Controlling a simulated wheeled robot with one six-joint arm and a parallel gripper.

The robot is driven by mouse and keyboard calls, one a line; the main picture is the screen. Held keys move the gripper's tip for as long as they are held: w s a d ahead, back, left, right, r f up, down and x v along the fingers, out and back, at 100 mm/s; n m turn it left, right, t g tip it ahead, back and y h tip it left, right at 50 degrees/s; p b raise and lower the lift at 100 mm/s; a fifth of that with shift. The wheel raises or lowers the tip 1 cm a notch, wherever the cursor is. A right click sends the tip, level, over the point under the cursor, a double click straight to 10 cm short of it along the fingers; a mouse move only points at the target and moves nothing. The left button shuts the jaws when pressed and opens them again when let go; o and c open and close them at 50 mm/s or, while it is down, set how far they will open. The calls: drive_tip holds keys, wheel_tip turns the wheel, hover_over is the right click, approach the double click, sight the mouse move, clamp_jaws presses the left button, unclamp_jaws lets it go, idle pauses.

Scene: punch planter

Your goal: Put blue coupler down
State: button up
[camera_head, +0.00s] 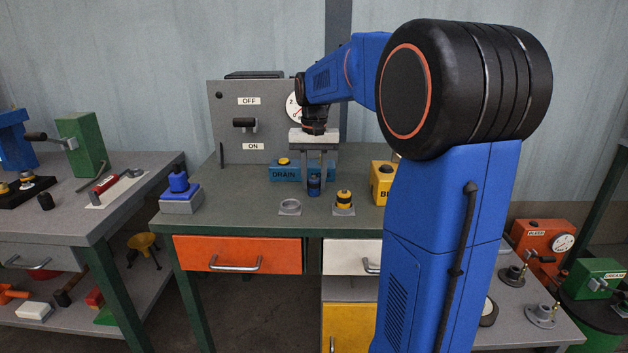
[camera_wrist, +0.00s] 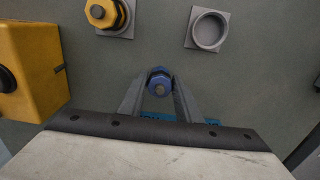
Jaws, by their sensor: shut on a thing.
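The blue coupler (camera_head: 314,186) is a small dark-blue fitting, seen low between my fingers over the green workbench top (camera_head: 240,215). In the wrist view the blue coupler (camera_wrist: 160,82) sits between the two grey fingertips. My gripper (camera_head: 314,178) points down and is shut on it; it also shows in the wrist view (camera_wrist: 159,90). Whether the coupler touches the bench top is hard to tell. An empty round grey socket (camera_head: 290,206) stands to its left in the head view. It also shows in the wrist view (camera_wrist: 208,30).
A yellow coupler (camera_head: 344,199) sits on a grey base to the right. A blue DRAIN box (camera_head: 287,170) stands behind the gripper. A yellow box (camera_head: 382,182) is at right, and a grey ON/OFF panel (camera_head: 228,130) rises behind.

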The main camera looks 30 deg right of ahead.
sight(314, 179)
drive_tip(key=shift+f, duration=0.1)
drive_tip(key=o, duration=1.2)
wheel_tip(314, 179, up, 12)
drive_tip(key=shift+r, duration=0.15)
